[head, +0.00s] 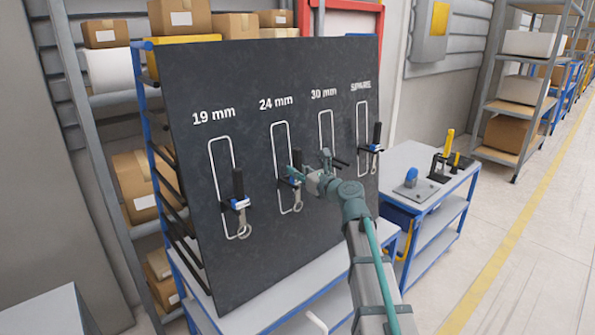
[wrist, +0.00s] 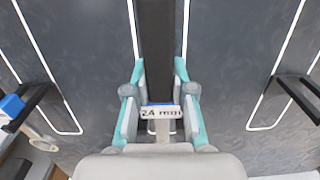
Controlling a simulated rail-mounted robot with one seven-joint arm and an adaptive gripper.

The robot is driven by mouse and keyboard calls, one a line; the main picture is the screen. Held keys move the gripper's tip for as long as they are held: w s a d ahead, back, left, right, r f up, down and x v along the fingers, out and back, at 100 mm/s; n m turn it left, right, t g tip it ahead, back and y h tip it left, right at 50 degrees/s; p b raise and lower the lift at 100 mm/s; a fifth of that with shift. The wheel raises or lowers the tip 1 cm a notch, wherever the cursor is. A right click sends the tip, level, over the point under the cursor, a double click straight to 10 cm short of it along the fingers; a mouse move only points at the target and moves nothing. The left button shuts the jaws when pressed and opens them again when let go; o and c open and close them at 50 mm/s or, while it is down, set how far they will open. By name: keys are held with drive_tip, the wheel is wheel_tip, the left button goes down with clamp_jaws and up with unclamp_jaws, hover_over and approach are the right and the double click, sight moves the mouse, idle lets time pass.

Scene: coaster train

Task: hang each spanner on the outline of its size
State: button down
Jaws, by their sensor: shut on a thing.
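A dark board (head: 255,85) carries white outlines marked 19 mm, 24 mm, 30 mm and SPARE. My gripper (head: 310,182) is at the 24 mm outline (head: 273,140), shut on a spanner with a black handle and a "24 mm" label (wrist: 160,112). The spanner's ring end (head: 298,206) hangs down inside the lower outline. Whether it rests on its hook is hidden. Another spanner (head: 239,203) hangs in the 19 mm outline. A third spanner (head: 376,140) hangs at the SPARE outline. The hook (head: 340,162) at the 30 mm outline (head: 320,125) looks bare.
A blue-framed bench (head: 275,305) stands below the board. A side cart (head: 415,165) to the right holds a blue-and-grey item (head: 411,179) and a black stand with yellow parts (head: 440,167). Box shelves stand behind. The floor at right is clear.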

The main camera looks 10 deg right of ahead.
drive_tip(key=shift+f, duration=0.1)
drive_tip(key=c, duration=0.9)
unclamp_jaws()
